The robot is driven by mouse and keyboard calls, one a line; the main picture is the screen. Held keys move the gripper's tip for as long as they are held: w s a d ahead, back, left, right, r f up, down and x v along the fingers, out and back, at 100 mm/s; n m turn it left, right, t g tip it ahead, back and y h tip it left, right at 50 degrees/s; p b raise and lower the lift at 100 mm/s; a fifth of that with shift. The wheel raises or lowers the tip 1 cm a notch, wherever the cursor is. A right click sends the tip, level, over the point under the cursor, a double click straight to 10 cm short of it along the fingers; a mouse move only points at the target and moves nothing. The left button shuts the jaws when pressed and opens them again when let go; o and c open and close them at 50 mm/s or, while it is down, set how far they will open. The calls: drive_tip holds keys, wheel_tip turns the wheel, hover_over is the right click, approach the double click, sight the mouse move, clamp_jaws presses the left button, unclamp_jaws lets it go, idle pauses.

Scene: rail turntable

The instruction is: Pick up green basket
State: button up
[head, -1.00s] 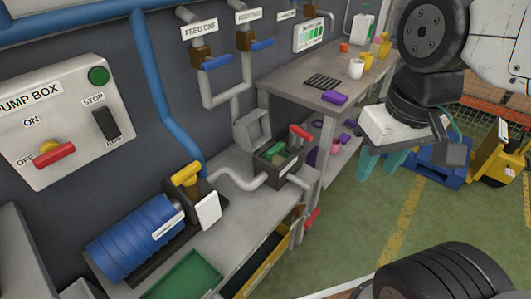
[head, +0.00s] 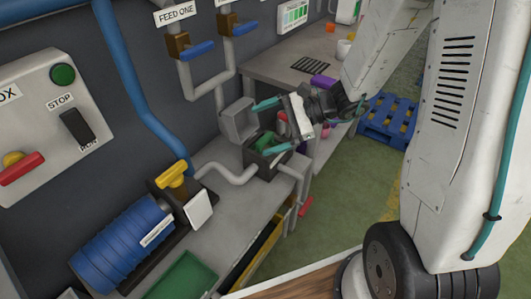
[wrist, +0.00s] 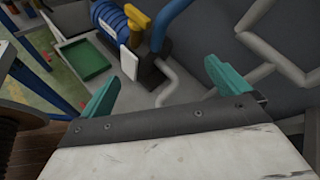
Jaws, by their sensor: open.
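A green piece (head: 264,141), which looks like the basket, sits inside a dark open-topped box (head: 262,162) on the grey bench. Only its upper part shows, and my gripper partly covers the box. My gripper (head: 271,127) is open, with teal fingers spread and pointing left, and appears over or in front of the box. Its exact height above it cannot be told. In the wrist view the open fingers (wrist: 165,74) have nothing between them up close. The basket does not show there.
A grey raised lid or plate (head: 239,120) stands behind the box. A grey pipe (head: 230,175) runs into it from a blue motor (head: 122,243) with a yellow handle (head: 172,178). A green tray (head: 187,277) lies at the bench front. A blue pallet (head: 388,120) is on the floor.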

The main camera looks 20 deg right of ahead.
drive_tip(key=w+d+f+m+t+h, duration=0.1)
drive_tip(key=w+d+f+m+t, duration=0.4)
drive_tip(key=f, duration=0.3)
drive_tip(key=m+t+h, duration=0.2)
drive_tip(key=m+h, duration=0.2)
drive_tip(key=m, duration=0.4)
approach(268, 139)
wheel_tip(268, 139, down, 5)
drive_tip(key=w+a, duration=0.2)
drive_tip(key=w, duration=0.1)
drive_tip(key=w+a, duration=0.2)
drive_tip(key=w, duration=0.1)
drive_tip(key=w+a, duration=0.3)
drive_tip(key=shift+r, duration=0.15)
drive_tip(key=shift+w+a+f, duration=0.15)
drive_tip(key=shift+w+f, duration=0.05)
drive_tip(key=shift+w, duration=0.15)
drive_tip(key=c, duration=1.5)
